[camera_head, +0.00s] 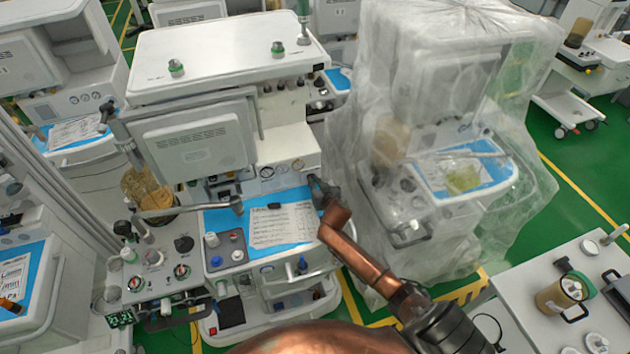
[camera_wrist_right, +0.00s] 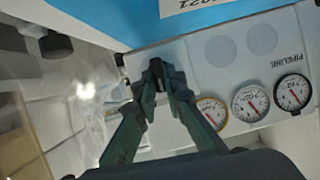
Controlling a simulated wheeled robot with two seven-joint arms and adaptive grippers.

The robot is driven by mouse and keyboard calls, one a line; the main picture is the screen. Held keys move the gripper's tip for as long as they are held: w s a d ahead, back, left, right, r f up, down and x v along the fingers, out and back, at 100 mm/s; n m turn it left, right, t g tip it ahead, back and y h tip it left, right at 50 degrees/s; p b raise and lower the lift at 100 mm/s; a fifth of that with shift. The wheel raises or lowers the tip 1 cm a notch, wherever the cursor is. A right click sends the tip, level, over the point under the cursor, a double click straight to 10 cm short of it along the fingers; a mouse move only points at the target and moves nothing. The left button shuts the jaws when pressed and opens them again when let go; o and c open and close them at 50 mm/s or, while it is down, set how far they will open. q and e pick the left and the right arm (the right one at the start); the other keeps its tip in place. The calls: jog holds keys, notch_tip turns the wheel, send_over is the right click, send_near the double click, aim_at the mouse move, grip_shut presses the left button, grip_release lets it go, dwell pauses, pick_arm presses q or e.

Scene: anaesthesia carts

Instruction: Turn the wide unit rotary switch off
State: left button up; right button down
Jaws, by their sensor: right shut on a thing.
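The wide unit (camera_head: 228,50) is the white anaesthesia cart at the centre of the head view, with a blue work surface. My right gripper (camera_head: 318,190) is at the right end of its gauge panel, on the copper-coloured arm. In the right wrist view my right gripper (camera_wrist_right: 160,80) has its fingertips closed around a small dark rotary switch (camera_wrist_right: 157,68) on the pale panel. Only a little of the switch shows between the fingertips, so its setting cannot be told. In the head view the gripper hides it. My left gripper is not in view.
Several round gauges (camera_wrist_right: 250,103) sit beside the switch. A paper sheet (camera_head: 283,224) lies on the blue surface. A plastic-covered cart (camera_head: 440,130) stands close on the right of my arm. A white cart top (camera_head: 560,290) with a tan jug (camera_head: 558,298) is at lower right.

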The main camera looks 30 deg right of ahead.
jog(key=shift+w+a+n+h, duration=0.2)
jog(key=shift+n+h, duration=0.2)
jog(key=shift+n, duration=0.2)
jog(key=shift+a+f+n+h+b, duration=0.1)
jog(key=shift+n+h+b, duration=0.5)
jog(key=shift+n+b, duration=0.3)
jog(key=shift+n+h+b, duration=0.8)
jog(key=shift+n+b, duration=0.05)
jog(key=shift+n, duration=0.15)
jog(key=c, duration=2)
grip_release()
